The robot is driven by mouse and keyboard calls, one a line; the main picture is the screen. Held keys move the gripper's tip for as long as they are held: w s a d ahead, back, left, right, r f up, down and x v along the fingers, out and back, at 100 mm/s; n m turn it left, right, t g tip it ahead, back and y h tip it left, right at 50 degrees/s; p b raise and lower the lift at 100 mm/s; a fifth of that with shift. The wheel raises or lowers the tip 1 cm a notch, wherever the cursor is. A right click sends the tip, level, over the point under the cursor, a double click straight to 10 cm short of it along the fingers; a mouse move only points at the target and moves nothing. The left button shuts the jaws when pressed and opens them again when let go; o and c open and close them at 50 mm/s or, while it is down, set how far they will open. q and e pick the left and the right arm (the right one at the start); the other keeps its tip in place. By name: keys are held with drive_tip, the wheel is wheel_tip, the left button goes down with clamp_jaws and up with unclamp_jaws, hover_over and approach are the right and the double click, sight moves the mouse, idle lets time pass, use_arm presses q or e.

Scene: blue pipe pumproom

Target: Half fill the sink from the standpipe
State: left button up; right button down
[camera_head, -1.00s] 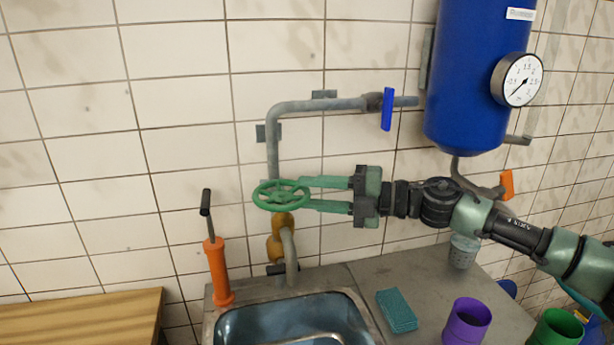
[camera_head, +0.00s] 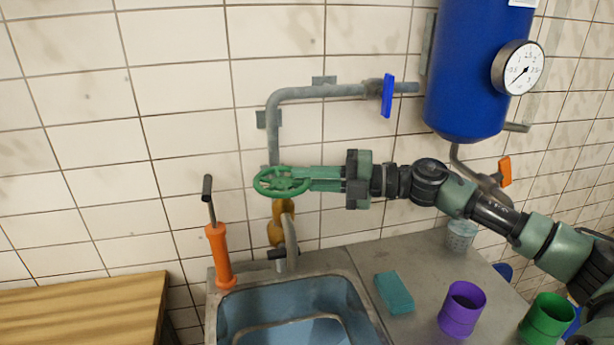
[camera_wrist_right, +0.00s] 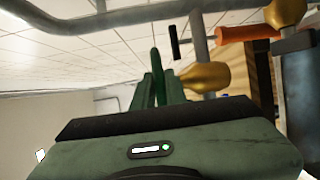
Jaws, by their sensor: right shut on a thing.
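The green handwheel (camera_head: 283,181) sits on the grey standpipe (camera_head: 273,135) above a brass fitting (camera_head: 277,232). My right gripper (camera_head: 308,179) is shut on the handwheel's right rim, reaching in from the right. In the right wrist view its fingers (camera_wrist_right: 160,90) close on a green part of the wheel, with a brass body (camera_wrist_right: 206,77) beside them. The spout (camera_head: 291,243) curves down over the back of the steel sink (camera_head: 362,290). I cannot make out flowing water or a clear water level in its bluish basin. My left gripper is not in view.
An orange hand pump (camera_head: 218,256) stands left of the sink. A teal sponge (camera_head: 394,293), purple cup (camera_head: 462,309) and green cup (camera_head: 547,318) are on the counter at right. A blue tank (camera_head: 470,80) with a gauge (camera_head: 518,68) and a blue lever (camera_head: 387,95) are above.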

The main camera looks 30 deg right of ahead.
drive_tip(key=shift+w+d+r+n+g+y+p, duration=0.1)
drive_tip(key=shift+w+r+n+g+y+p, duration=0.1)
drive_tip(key=shift+w+n+g+y+p, duration=0.35)
drive_tip(key=shift+w+f+n+g+y, duration=0.1)
drive_tip(key=shift+n+g+y, duration=0.25)
drive_tip(key=shift+n+g, duration=0.35)
drive_tip(key=shift+w+f+n+g+y, duration=0.1)
drive_tip(key=shift+n+g+y, duration=0.25)
drive_tip(key=shift+g, duration=0.5)
drive_tip(key=c, duration=1.5)
unclamp_jaws()
drive_tip(key=shift+o, duration=0.2)
drive_tip(key=shift+s, duration=0.1)
